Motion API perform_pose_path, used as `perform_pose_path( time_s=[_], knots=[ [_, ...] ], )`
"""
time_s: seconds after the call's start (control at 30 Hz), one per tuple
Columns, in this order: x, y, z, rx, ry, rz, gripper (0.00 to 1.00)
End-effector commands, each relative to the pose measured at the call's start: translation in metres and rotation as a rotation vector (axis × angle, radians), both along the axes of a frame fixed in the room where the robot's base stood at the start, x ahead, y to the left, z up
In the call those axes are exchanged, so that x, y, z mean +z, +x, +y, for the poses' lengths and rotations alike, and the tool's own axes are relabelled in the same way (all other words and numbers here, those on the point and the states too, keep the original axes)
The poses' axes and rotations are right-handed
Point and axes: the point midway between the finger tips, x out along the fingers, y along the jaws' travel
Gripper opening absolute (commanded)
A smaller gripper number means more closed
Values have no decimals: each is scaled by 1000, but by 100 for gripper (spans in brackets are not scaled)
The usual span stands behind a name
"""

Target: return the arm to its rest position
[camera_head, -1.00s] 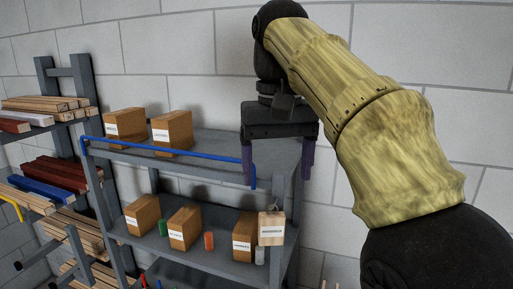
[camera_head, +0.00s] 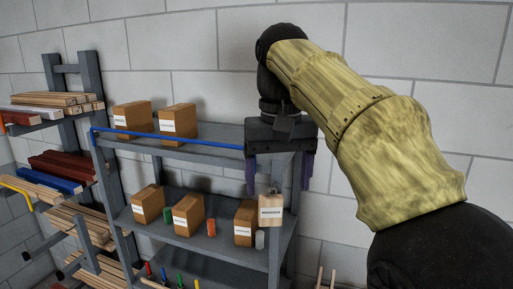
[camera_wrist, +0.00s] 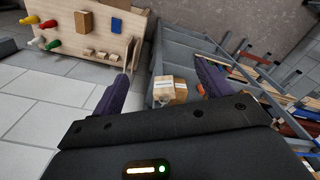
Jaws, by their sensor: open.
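My arm, with its yellow-green mottled sleeve, reaches in from the right in the head view. My gripper (camera_head: 280,175) points downward in front of the right end of the grey shelf unit (camera_head: 215,158). Its two purple fingers are spread apart with nothing between them. In the wrist view my gripper (camera_wrist: 158,88) also shows open and empty, with cardboard boxes (camera_wrist: 170,88) farther off beyond the fingers. A tagged wooden block (camera_head: 271,209) hangs at the shelf's right front, below the fingers and apart from them.
Boxes (camera_head: 178,122) stand on the upper shelf behind a blue rail (camera_head: 165,139). Lower boxes (camera_head: 188,215) stand among small coloured cylinders. A rack of painted battens (camera_head: 62,165) is at left. A pegboard bench (camera_wrist: 85,35) shows in the wrist view. Bare wall lies behind.

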Motion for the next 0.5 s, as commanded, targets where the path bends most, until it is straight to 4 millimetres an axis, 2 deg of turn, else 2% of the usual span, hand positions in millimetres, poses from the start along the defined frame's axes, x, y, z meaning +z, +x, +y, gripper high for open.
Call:
perform_pose_path(
  time_s=[0.27,0.37,0.5],
  knots=[
    [-61,18,-9,-19,5,-17,78],
    [-93,25,-15,-30,9,-28,78],
    [-157,33,-29,-50,12,-48,78]
  ],
)
